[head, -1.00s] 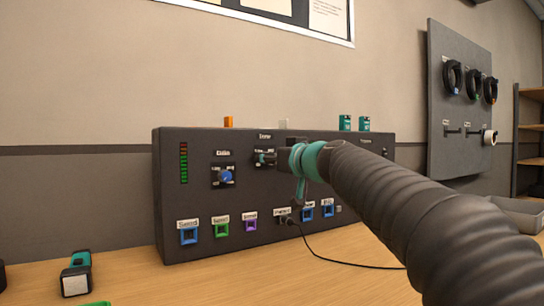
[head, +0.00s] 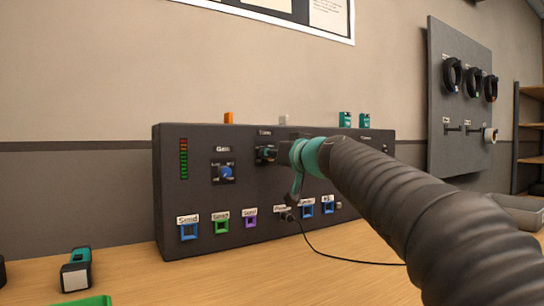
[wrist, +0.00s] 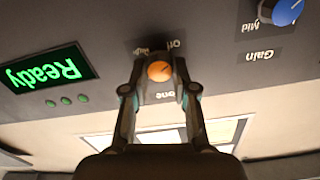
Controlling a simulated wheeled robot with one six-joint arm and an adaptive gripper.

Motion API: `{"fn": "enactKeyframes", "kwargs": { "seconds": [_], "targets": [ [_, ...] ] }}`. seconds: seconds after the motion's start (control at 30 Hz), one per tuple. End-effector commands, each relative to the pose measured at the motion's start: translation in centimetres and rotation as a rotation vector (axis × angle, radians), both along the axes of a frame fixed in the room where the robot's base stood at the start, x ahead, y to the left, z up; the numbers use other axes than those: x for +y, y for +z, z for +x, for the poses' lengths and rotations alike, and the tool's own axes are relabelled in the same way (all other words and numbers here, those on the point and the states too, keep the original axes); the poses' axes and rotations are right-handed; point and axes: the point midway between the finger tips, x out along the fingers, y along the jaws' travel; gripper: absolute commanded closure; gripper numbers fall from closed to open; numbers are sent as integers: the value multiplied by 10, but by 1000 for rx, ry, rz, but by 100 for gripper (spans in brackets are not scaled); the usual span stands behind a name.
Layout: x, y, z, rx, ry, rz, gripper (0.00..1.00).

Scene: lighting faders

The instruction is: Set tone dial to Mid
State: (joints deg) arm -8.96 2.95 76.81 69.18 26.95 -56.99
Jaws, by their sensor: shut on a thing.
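The tone dial (wrist: 159,70) shows in the wrist view as an orange knob between my fingertips, at the panel face. The wrist picture is upside down, and part of the dial's printed label is hidden by my fingers. My gripper (wrist: 159,88) is shut on this knob, one finger on each side. In the head view my gripper (head: 267,154) reaches the panel just under the tone label, and the knob is hidden there. I cannot tell which mark the dial points to.
The dark panel (head: 230,250) stands on a wooden table. The blue gain dial (head: 226,173) is left of my gripper. Several coloured sockets and a plugged black cable (head: 325,257) are below. A green Ready display (wrist: 48,75) shows in the wrist view.

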Motion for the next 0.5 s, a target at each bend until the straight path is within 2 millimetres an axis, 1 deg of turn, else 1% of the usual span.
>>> {"fn": "enactKeyframes", "kwargs": {
  "seconds": [0.5],
  "targets": [
    [-1, -2, 1, 267, 0, 394, 100]
  ]
}}
